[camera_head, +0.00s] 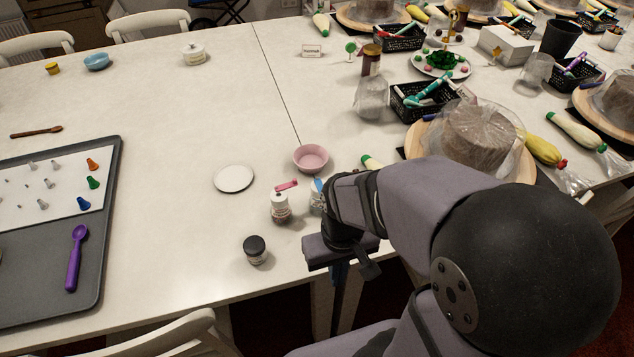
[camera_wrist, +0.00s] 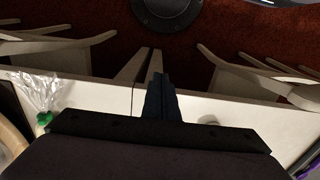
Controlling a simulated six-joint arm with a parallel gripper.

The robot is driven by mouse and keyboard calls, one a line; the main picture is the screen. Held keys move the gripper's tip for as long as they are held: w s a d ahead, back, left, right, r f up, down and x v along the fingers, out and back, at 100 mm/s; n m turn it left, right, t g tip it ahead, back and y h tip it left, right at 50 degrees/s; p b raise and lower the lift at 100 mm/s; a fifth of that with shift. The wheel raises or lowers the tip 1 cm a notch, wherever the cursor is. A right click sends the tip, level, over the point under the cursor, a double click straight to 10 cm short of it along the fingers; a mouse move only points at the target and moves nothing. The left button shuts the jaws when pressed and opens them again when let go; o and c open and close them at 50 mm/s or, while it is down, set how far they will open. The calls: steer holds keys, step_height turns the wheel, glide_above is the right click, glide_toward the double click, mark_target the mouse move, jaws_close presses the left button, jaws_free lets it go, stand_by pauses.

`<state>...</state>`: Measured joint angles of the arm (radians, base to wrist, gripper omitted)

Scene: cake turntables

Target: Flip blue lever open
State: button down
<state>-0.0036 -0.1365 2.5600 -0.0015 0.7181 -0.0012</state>
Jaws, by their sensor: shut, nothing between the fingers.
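A small jar (camera_head: 316,203) with a blue lever (camera_head: 318,185) on its top stands near the front edge of the table. It is partly hidden by my arm in the head view, and the lever looks raised, though its exact position is hard to tell. Just left of it is a similar jar (camera_head: 280,211) with a pink-red lever (camera_head: 287,185). My gripper (camera_head: 338,300) points down in front of the jars, apart from the blue lever. In the wrist view my gripper (camera_wrist: 161,80) has its fingers together and empty; the blue lever does not show there.
A dark-lidded jar (camera_head: 255,250) stands left of my gripper. A pink bowl (camera_head: 311,158) and a white disc (camera_head: 234,179) lie behind. A grey tray (camera_head: 108,190) is at the left. Turntables with wrapped cakes (camera_head: 474,135) crowd the right. The table's middle left is clear.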

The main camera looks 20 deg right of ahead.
step_height(320, 180, up, 3)
steer(key=s+a+n+g+p, duration=0.1)
steer(key=s+a+g+p, duration=0.1)
steer(key=p, duration=0.5)
steer(key=w+a+r+n+p, duration=0.1)
steer(key=w+r+p, duration=0.1)
steer(key=w, duration=0.5)
steer(key=w+a+r+n+p, duration=0.2)
steer(key=w, duration=0.5)
steer(key=w+a+r+n+t+h+p, duration=0.1)
steer(key=w+p, duration=0.1)
steer(key=w, duration=0.6)
steer(key=shift+a+r+n+p, duration=0.3)
steer(key=shift+a+r+p, duration=0.05)
steer(key=shift+r, duration=0.05)
steer(key=w+d+r+n+h, duration=0.1)
steer(key=w+r+n, duration=0.2)
steer(key=r+n, duration=0.4)
steer(key=shift+w+d+r, duration=0.15)
steer(key=shift+d, duration=0.2)
